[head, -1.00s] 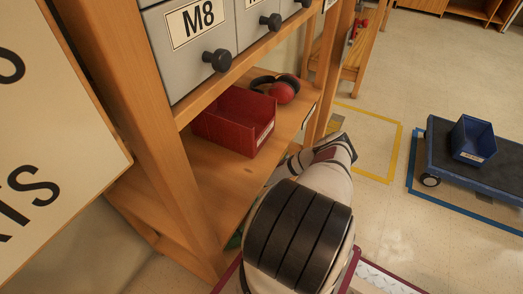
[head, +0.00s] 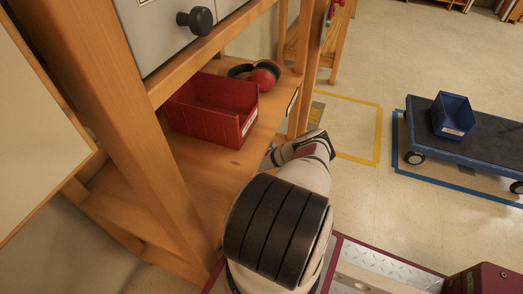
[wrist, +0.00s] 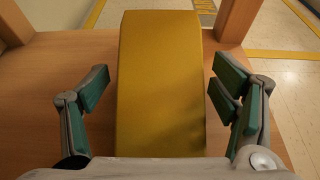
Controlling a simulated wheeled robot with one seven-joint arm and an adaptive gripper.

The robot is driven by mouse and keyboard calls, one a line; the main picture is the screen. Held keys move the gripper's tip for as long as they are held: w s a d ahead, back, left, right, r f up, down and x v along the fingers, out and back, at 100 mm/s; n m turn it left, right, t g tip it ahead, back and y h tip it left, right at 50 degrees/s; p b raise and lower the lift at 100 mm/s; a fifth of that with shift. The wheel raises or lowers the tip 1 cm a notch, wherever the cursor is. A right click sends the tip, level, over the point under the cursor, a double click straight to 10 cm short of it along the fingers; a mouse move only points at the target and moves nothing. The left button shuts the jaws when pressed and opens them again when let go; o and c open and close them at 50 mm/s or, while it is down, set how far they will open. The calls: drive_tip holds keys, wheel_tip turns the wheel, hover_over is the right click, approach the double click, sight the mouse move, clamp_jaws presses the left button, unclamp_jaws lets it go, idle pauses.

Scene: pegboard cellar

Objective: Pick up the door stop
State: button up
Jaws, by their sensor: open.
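A yellow wedge-like block, which I take to be the door stop (wrist: 160,85), lies on a wooden surface in the wrist view, long side pointing away from me. My gripper (wrist: 163,88) is open, with one teal-padded finger to the left of the block and the other to the right. A gap of bare wood shows between the block and each finger. The block's near end is hidden by the gripper's body. In the head view my arm reaches toward the wooden rack; neither the gripper nor the door stop can be made out there.
A red bin (head: 212,108) and red earmuffs (head: 262,73) sit on the rack's shelf (head: 215,160), under grey drawers (head: 165,30). Rack posts stand close to my arm. A blue bin (head: 452,115) rests on a dark cart (head: 490,145) at right. Open floor lies between.

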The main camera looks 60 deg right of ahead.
drive_tip(key=shift+d, duration=0.1)
drive_tip(key=shift+c, duration=0.6)
drive_tip(key=c, duration=1.6)
drive_tip(key=shift+r, duration=0.25)
